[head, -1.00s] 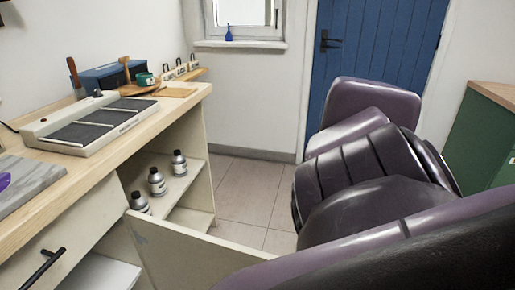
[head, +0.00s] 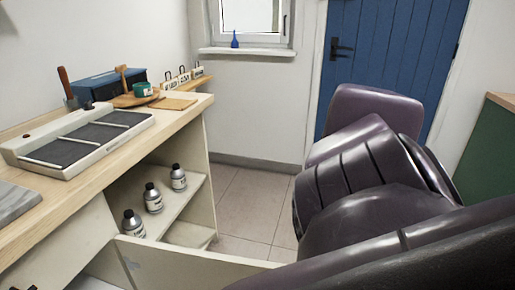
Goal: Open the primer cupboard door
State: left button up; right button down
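The primer cupboard door (head: 190,262) is a pale cream panel at the bottom of the head view. It stands swung out from the cupboard front, towards the right. Its right end is hidden behind my dark purple arm links, so its far edge and any handle there do not show. Inside the open cupboard (head: 203,207), three grey bottles with black caps (head: 154,201) stand in a row on a shelf. My arm fills the right side of the view. Neither gripper shows, so I cannot see whether one touches the door.
The wooden worktop (head: 118,168) above the cupboard holds a pale tray unit (head: 80,140), a blue box (head: 110,85) and a green tub (head: 142,89). Tiled floor (head: 245,205) is clear beyond the cupboard. A blue room door (head: 390,55) is at the back.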

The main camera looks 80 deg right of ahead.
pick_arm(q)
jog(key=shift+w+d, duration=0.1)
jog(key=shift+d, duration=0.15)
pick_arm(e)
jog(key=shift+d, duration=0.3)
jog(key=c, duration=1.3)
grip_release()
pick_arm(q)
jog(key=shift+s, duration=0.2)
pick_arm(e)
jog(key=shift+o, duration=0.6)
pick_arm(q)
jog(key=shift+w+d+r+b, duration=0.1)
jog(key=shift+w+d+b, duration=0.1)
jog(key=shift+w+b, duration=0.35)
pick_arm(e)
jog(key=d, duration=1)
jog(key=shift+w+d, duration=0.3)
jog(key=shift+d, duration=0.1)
